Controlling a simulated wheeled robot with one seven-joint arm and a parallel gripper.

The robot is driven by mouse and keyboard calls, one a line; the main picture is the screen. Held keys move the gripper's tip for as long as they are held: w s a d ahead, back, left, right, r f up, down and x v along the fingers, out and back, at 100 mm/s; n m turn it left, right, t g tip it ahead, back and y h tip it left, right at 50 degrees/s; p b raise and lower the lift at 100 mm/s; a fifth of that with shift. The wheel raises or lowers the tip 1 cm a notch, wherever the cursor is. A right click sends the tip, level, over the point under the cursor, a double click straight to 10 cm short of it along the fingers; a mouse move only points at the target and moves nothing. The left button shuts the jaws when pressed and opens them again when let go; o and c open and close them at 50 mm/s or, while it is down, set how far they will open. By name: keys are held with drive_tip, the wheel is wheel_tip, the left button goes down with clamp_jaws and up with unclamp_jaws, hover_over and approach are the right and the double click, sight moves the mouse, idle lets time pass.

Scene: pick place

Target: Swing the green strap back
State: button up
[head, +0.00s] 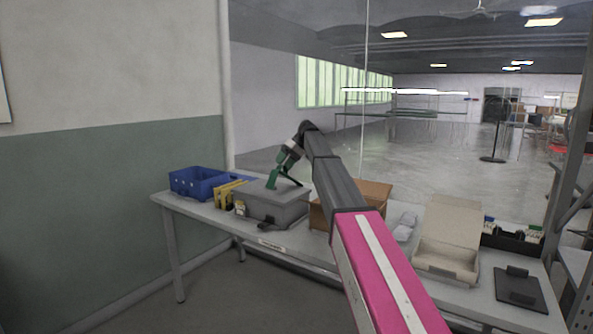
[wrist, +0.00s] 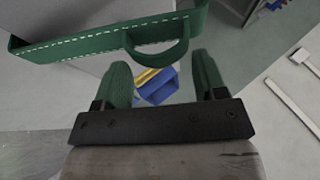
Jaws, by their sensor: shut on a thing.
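The green strap (wrist: 80,38) has white stitching and a loop at its end. In the wrist view it crosses the top, and the loop hangs between the two green finger pads of my gripper (wrist: 161,66). My gripper is shut on the strap at this loop. In the head view, my gripper (head: 281,170) is above the grey box (head: 272,204) on the table. Green parts show there just over the box's top, and strap and fingers are hard to tell apart at this size.
On the table (head: 188,215) stand a blue crate (head: 197,182) and yellow items (head: 222,194) left of the grey box. A brown carton (head: 375,193), an open cardboard box (head: 448,238) and a dark flat tablet-like thing (head: 518,288) are to the right. A wall is on the left.

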drive_tip(key=shift+w+d+r+g+y, duration=0.45)
drive_tip(key=shift+w+r+g, duration=0.1)
drive_tip(key=shift+w, duration=0.25)
